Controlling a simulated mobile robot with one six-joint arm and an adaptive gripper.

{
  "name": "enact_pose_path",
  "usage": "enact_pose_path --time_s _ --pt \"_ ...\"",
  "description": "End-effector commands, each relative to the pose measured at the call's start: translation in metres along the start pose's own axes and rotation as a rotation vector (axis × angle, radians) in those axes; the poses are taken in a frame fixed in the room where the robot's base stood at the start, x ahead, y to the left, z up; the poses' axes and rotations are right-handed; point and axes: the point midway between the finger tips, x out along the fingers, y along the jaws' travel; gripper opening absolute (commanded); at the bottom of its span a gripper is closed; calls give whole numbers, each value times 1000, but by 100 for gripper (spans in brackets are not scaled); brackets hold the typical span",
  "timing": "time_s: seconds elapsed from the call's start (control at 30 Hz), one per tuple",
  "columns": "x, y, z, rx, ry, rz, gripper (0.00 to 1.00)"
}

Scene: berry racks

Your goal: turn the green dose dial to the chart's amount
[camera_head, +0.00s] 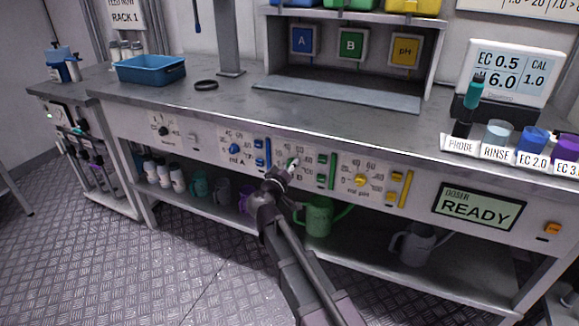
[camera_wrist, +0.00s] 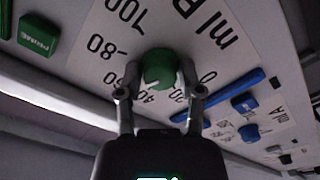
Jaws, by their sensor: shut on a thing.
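The green dose dial (camera_wrist: 160,68) sits on the white "ml B" panel (camera_wrist: 200,30) in the wrist view. My gripper (camera_wrist: 160,92) has one finger on each side of the dial and is shut on it. A white mark on the dial points near the printed 40; the exact reading is unclear. In the head view the green dial (camera_head: 293,163) is partly hidden behind my gripper (camera_head: 279,178). A wall chart (camera_head: 515,5) at the top right is cut off; only fragments of its numbers show.
A green prime button (camera_wrist: 38,34) is beside the scale. The blue dial (camera_head: 234,149) and yellow dial (camera_head: 361,181) flank the green one. The doser screen (camera_head: 479,206) reads READY. A green jug (camera_head: 318,217) stands on the shelf below.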

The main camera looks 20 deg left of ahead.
Motion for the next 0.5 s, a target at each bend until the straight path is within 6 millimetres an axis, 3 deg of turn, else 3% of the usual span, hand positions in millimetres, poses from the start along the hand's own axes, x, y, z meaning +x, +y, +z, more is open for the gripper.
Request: enact_pose_path --time_s 0.1,0.13,0.23,0.5 --pt "2 -1 -2 -4 4 0 1" --pt "2 -1 -2 -4 4 0 57" --pt "2 0 -2 -3 3 0 84" --pt "1 0 0 -2 1 0 84"
